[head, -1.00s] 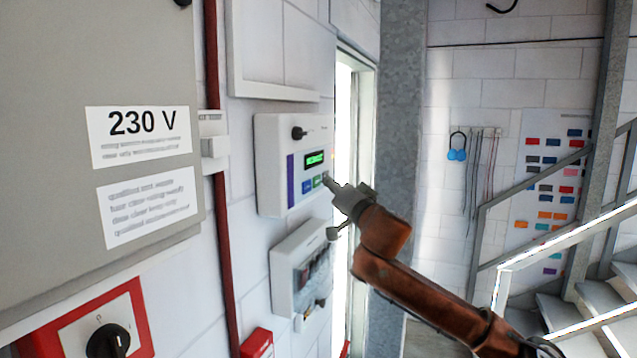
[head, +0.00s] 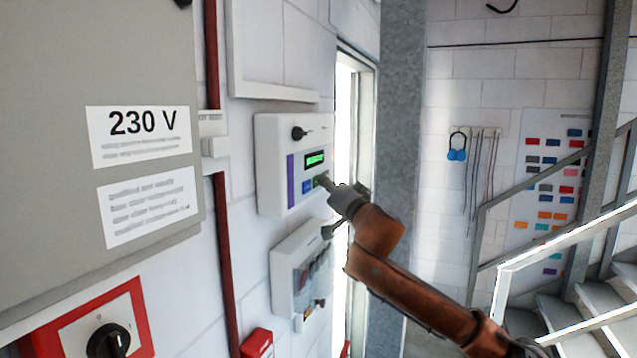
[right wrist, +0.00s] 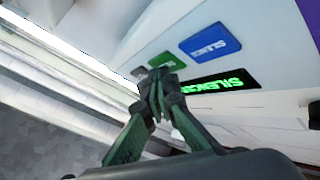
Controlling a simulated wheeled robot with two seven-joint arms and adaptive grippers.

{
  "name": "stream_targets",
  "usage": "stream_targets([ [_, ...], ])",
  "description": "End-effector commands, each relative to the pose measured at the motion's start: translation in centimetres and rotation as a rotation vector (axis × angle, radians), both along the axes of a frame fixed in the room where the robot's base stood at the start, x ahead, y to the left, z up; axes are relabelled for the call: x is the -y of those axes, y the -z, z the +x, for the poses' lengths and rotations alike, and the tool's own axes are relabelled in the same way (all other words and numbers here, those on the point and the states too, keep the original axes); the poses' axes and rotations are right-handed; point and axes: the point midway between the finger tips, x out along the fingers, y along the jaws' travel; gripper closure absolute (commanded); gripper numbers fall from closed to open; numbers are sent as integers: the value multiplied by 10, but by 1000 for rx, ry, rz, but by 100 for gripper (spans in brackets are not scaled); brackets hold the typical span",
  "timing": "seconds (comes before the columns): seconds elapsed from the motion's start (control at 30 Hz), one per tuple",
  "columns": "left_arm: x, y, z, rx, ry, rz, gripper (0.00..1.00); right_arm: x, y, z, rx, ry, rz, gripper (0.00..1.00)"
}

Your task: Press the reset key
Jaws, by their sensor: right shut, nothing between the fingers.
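A white control panel (head: 272,150) is mounted on the wall, with a lit green display (head: 314,159), a blue key (head: 307,187) and a green key below it. In the right wrist view, the blue key (right wrist: 210,43) reads SILENCE. The green key (right wrist: 168,61) is beside it, its lettering too small to read. The display (right wrist: 218,83) shows text beginning SILENC. My right gripper (head: 322,181) is shut and empty, its tips over the green key and partly covering it in the head view. I cannot tell whether they touch. The fingertips (right wrist: 155,82) also show close to the green key in the right wrist view. My left gripper is not in view.
A second white box (head: 285,265) hangs just below the panel. A grey cabinet (head: 60,60) marked 230 V and a red-framed rotary switch (head: 108,342) stand at the left. A doorway edge and grey column (head: 400,100) are right of the panel; stairs lie farther right.

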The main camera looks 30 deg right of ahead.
Motion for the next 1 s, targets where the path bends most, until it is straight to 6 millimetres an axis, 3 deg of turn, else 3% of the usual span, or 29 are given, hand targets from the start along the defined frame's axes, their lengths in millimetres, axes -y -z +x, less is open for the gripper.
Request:
stream_targets([
  [1.0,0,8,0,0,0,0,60,10,1,-10,0,1,1,100],
])
